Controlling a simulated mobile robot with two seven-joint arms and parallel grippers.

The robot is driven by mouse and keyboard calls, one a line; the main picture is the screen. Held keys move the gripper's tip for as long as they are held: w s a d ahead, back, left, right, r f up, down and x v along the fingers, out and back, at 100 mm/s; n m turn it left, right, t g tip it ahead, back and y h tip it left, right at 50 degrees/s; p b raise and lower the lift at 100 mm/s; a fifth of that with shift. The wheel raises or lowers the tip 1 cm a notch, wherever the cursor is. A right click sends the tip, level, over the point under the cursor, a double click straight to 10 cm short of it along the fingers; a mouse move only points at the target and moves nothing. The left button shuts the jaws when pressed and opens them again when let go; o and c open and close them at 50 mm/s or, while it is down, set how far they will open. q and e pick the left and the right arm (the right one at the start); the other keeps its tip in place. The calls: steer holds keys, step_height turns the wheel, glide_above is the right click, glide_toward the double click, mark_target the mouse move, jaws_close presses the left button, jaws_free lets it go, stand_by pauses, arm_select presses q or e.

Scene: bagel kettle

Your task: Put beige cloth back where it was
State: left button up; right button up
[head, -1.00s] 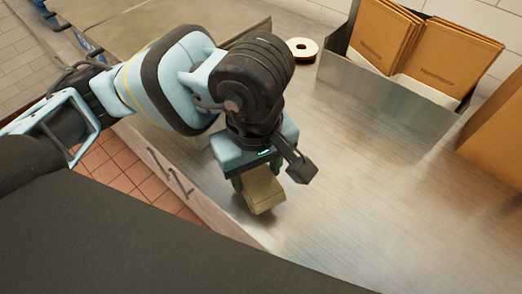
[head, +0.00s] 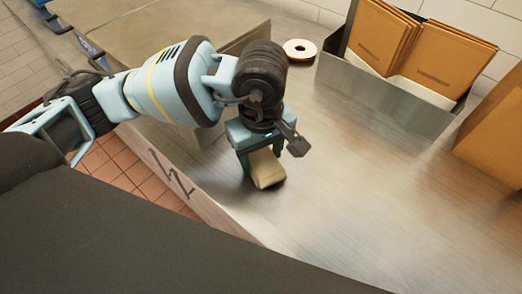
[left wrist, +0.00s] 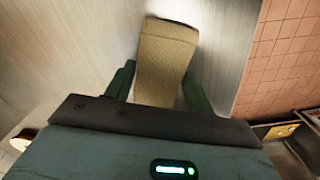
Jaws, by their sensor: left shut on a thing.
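The beige cloth (head: 267,169) is a folded block under my left gripper (head: 262,160) in the head view, close to the front edge of the steel counter (head: 350,190). My left gripper is shut on it. In the left wrist view the cloth (left wrist: 165,62) stands out between the two green fingers (left wrist: 160,88). I cannot tell from these frames whether its lower end touches the counter. My right gripper is not in view.
A steel bin (head: 385,95) holding brown paper bags (head: 430,55) stands at the back. A cardboard box (head: 495,125) is at the right edge. The counter's middle is clear.

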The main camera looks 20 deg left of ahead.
mark_target(261, 157)
arm_select(q)
steer(key=shift+f, duration=0.15)
steer(key=o, duration=0.9)
steer(key=shift+o, duration=0.2)
steer(key=shift+r, duration=0.25)
step_height(261, 157, up, 12)
steer(key=shift+f, duration=0.1)
